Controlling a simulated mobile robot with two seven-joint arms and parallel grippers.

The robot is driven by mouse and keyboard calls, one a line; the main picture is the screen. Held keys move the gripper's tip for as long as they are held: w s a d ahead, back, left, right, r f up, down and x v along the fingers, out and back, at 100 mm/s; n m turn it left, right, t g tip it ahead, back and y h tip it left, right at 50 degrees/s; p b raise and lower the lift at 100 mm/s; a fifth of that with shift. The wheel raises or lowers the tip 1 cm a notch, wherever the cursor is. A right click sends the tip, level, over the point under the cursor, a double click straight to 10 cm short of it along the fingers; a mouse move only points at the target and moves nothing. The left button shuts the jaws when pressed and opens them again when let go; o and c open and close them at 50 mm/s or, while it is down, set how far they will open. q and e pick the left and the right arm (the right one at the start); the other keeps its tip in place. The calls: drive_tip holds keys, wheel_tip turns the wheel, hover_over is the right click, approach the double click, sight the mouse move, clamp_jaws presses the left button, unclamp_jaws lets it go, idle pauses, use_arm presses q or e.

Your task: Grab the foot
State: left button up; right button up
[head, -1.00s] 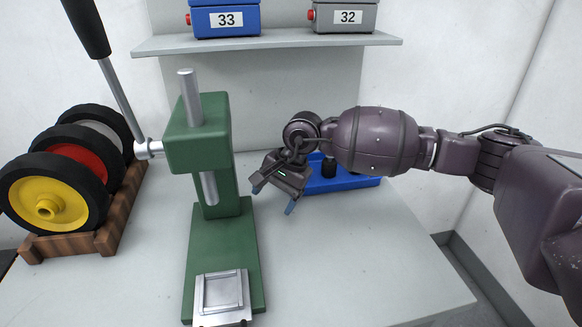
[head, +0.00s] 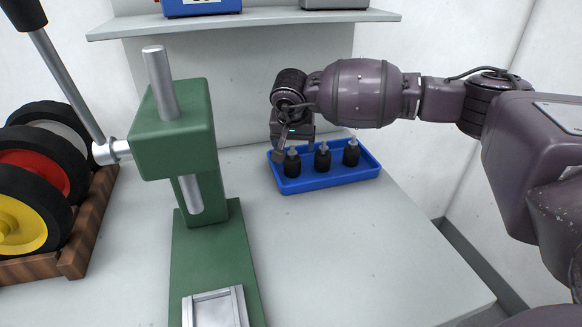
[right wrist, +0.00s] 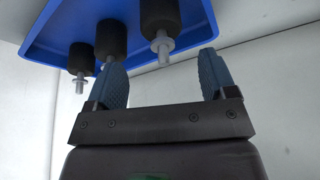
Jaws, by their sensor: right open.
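Three black cylindrical feet with pale metal studs on top stand upright in a blue tray (head: 330,183). They are the left foot (head: 292,165), the middle foot (head: 322,160) and the right foot (head: 351,154) in the head view. My right gripper (head: 293,146) is over the tray's left back part, near the left foot. In the right wrist view its two blue fingers (right wrist: 163,74) are apart with nothing between them. One foot (right wrist: 160,20) shows beyond the gap between the fingertips; the tray (right wrist: 75,25) is behind. My left gripper is not in view.
A green press (head: 180,130) with a metal plate (head: 216,308) stands left of the tray. Wheels (head: 22,222) in a wooden rack are at the far left. A shelf (head: 260,22) hangs above. The table (head: 335,250) is clear in front of the tray.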

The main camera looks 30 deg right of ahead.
sight(292, 152)
drive_tip(key=x, duration=0.2)
drive_tip(key=b+x, duration=0.1)
drive_tip(key=x, duration=0.2)
drive_tip(key=shift+w+a+f, duration=0.1)
drive_tip(key=shift+a+f, duration=0.1)
drive_tip(key=shift+r, duration=0.15)
drive_tip(key=shift+c, duration=0.5)
drive_tip(key=c, duration=1)
